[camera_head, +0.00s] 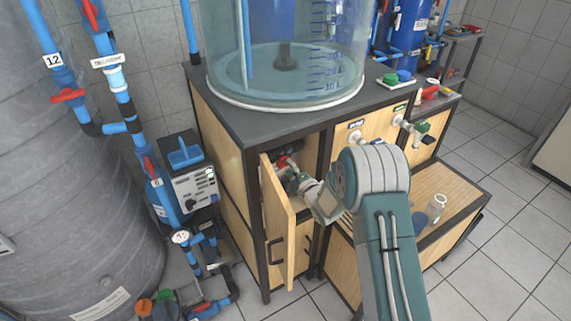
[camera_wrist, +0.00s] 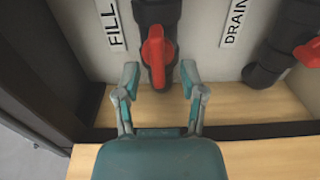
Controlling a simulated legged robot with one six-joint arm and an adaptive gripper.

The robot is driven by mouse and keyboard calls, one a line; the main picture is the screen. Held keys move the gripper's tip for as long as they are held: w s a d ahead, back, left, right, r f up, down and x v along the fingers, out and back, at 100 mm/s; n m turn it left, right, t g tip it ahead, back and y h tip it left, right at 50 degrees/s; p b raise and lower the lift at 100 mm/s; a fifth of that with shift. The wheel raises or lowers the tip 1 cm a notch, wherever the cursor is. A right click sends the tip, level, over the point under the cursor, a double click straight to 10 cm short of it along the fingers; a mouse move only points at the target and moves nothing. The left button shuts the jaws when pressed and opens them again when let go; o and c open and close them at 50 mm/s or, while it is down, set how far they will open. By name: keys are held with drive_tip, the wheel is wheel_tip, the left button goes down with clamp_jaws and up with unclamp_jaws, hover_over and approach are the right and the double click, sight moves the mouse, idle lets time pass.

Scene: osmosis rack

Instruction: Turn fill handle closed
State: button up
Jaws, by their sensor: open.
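The red fill handle (camera_wrist: 154,57) sits on a dark vertical pipe beside the FILL label (camera_wrist: 111,27) in the wrist view. It points roughly up and down, along the pipe. My gripper (camera_wrist: 160,80) is open, with one finger on each side of the handle's lower part. I see no clear contact between the fingers and the handle. In the head view my gripper (camera_head: 296,182) reaches into the open cabinet, and a bit of red handle (camera_head: 285,162) shows just beyond it.
The open cabinet door (camera_head: 277,222) stands left of my arm. In the wrist view a second red handle (camera_wrist: 308,52) is at the right, near the DRAIN label (camera_wrist: 235,20). A wooden cabinet floor (camera_wrist: 240,108) lies below the pipes. A clear tank (camera_head: 285,60) stands on top.

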drive_tip(key=shift+x, duration=1.45)
clamp_jaws()
